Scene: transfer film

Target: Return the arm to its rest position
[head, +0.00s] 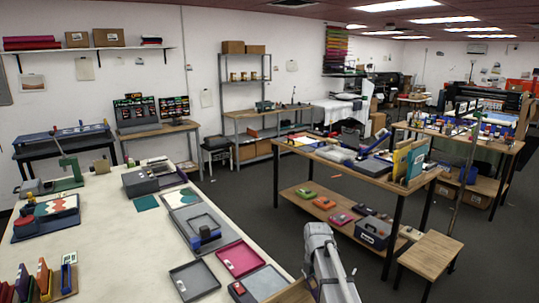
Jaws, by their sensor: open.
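Part of my own arm (322,255) shows at the bottom of the head view, right of centre. It is a light grey link with a rounded top, standing up past the right edge of the long white table. The lower arm is cut off by the frame's bottom edge. My gripper does not show in this view, so I cannot see its fingers or anything in them.
The long white table (112,240) at left holds flat trays, including a magenta tray (243,258), and several devices. A wooden workbench (345,161) with a lower shelf stands to the right. A wooden stool (431,255) stands at lower right. Dark floor (263,210) lies between them.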

